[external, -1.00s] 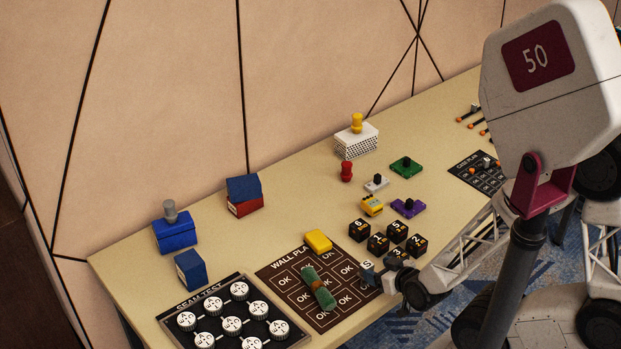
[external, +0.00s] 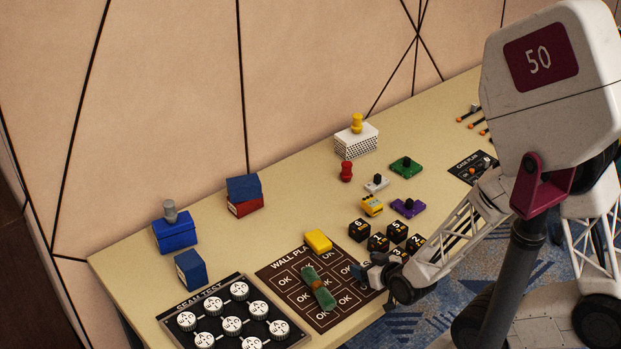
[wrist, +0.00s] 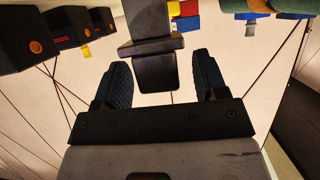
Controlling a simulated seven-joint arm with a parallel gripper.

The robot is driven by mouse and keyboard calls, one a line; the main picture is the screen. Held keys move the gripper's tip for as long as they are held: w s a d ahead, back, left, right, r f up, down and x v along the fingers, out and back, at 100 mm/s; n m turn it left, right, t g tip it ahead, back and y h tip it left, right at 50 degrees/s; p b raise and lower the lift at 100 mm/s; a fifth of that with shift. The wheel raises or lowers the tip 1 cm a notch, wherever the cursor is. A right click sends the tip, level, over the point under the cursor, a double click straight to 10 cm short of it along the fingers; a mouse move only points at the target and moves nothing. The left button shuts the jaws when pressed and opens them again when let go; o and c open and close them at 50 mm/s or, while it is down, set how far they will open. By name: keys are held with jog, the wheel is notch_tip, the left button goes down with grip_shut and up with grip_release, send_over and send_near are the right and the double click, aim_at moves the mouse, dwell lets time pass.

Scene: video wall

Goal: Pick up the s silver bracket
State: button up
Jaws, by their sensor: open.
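A grey bracket-like piece (wrist: 151,46) with a dark block end sits between my open fingers in the wrist view. I take it for the silver bracket; no letter is readable on it now. My gripper (wrist: 163,76) is open, with a finger on each side and a visible gap to each finger. In the external view my gripper (external: 366,272) is low over the right edge of the WALL PLAN mat (external: 330,320). It hides the bracket there.
Black numbered cubes (external: 359,230) stand just behind my gripper. A green roll (external: 318,287) and a yellow block (external: 318,240) lie on the mat to its left. The SEAM TEST tray (external: 258,311) is farther left.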

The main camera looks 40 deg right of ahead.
jog(key=shift+c, duration=0.3)
jog(key=c, duration=1.1)
jog(key=shift+o, duration=0.2)
jog(key=shift+r, duration=5.05)
